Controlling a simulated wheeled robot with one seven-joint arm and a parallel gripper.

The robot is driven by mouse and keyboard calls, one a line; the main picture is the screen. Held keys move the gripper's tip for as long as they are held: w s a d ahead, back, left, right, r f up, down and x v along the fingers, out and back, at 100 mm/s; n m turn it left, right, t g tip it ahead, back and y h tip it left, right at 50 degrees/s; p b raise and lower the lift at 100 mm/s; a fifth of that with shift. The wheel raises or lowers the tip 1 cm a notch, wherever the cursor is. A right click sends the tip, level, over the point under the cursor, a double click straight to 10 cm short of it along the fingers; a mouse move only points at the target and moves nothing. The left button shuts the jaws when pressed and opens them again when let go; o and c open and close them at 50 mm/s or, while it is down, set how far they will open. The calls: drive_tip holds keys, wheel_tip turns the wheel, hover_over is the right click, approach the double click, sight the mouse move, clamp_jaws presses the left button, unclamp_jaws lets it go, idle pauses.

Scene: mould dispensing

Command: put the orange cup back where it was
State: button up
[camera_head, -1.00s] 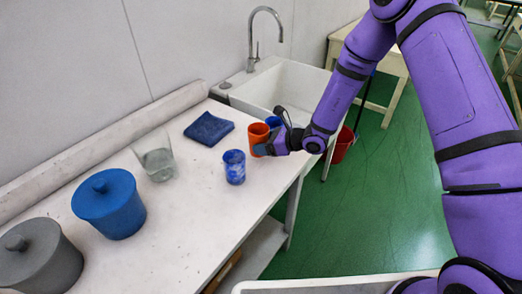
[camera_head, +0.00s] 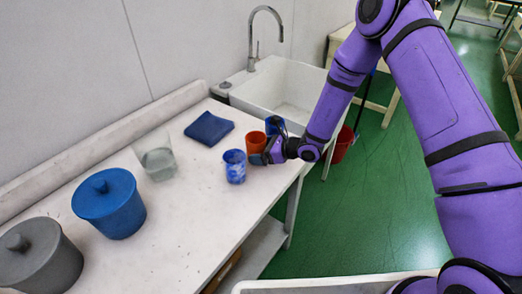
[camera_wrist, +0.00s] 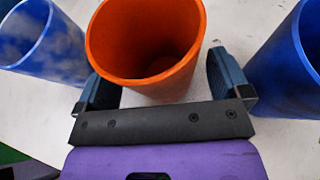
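The orange cup (camera_head: 256,142) stands upright on the white worktop near its right edge, between a blue-and-white marbled cup (camera_head: 234,168) and a blue cup (camera_head: 275,124). My gripper (camera_head: 268,153) is at its right side. In the wrist view the orange cup (camera_wrist: 145,50) is between the two spread fingers of my gripper (camera_wrist: 165,85), with a visible gap at the right finger. The marbled cup (camera_wrist: 40,45) is at the left there and the blue cup (camera_wrist: 290,65) at the right, close to the right finger. My gripper partly hides the blue cup in the head view.
A white sink (camera_head: 285,92) with a tap is behind the cups. A folded dark blue cloth (camera_head: 209,128), a clear beaker (camera_head: 157,160), a blue lidded pot (camera_head: 110,208) and a grey lidded pot (camera_head: 38,258) stand to the left. The worktop's front is bare.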

drive_tip(key=shift+r, duration=0.15)
drive_tip(key=shift+s+d+r, duration=0.1)
drive_tip(key=shift+d+r, duration=0.05)
drive_tip(key=shift+d, duration=0.2)
drive_tip(key=v, duration=1.1)
drive_tip(key=shift+s, duration=0.1)
drive_tip(key=s+d+r+n+g+h, duration=0.1)
drive_tip(key=s+r+n+g, duration=0.1)
drive_tip(key=s+r+n, duration=0.45)
drive_tip(key=s+d+r+n+g+h, duration=0.1)
drive_tip(key=r+n, duration=0.2)
drive_tip(key=r, duration=0.6)
drive_tip(key=s+d+r+n+g, duration=0.15)
drive_tip(key=s+r+n, duration=0.25)
drive_tip(key=r, duration=0.4)
drive_tip(key=s+d+r+n+t+h, duration=0.2)
drive_tip(key=s+d+r+n+h, duration=0.2)
drive_tip(key=s, duration=0.5)
drive_tip(key=s+d+r+n+t+h, duration=0.2)
drive_tip(key=s+d+r+n+h, duration=0.3)
drive_tip(key=s+d+r, duration=0.4)
drive_tip(key=shift+s+d+r+h, duration=0.2)
drive_tip(key=shift+s+d+h, duration=0.45)
drive_tip(key=shift+d, duration=0.4)
drive_tip(key=shift+w+n+t, duration=0.1)
drive_tip(key=shift+n+t, duration=0.15)
